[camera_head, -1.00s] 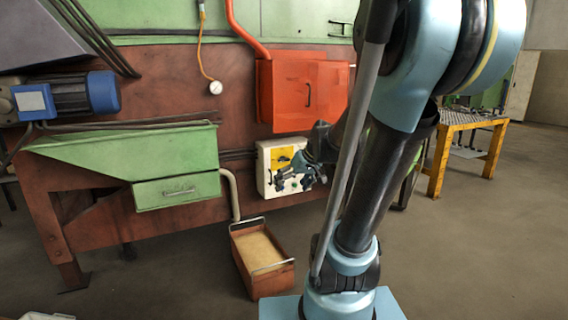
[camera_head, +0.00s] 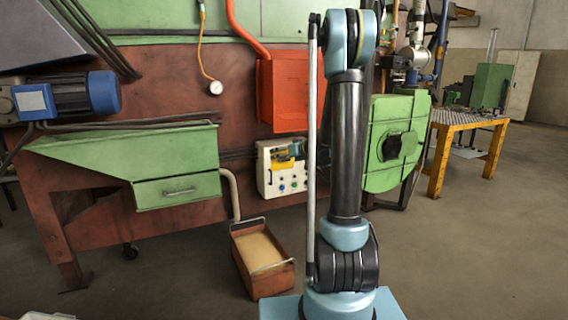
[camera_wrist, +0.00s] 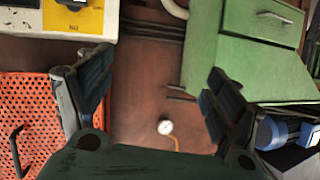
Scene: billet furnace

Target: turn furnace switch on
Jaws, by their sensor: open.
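The furnace control box (camera_head: 267,178) is a cream box on the rusty furnace wall, with a yellow switch plate (camera_head: 283,164) above small coloured buttons. In the wrist view the box (camera_wrist: 22,21) is upside down at the top left. The dark furnace switch (camera_wrist: 72,4) on its yellow plate (camera_wrist: 86,19) is cut by the top edge, so its setting cannot be told. My gripper (camera_wrist: 160,68) is open and empty, its two fingers wide apart over the rusty wall. The box lies outside the left finger. I cannot make out the gripper in the head view.
An orange-red panel (camera_head: 291,95) hangs above the box. A green drawer (camera_head: 178,190) is to its left. A rusty bin (camera_head: 273,283) stands on the floor below. A gauge (camera_wrist: 165,127) shows between the fingers.

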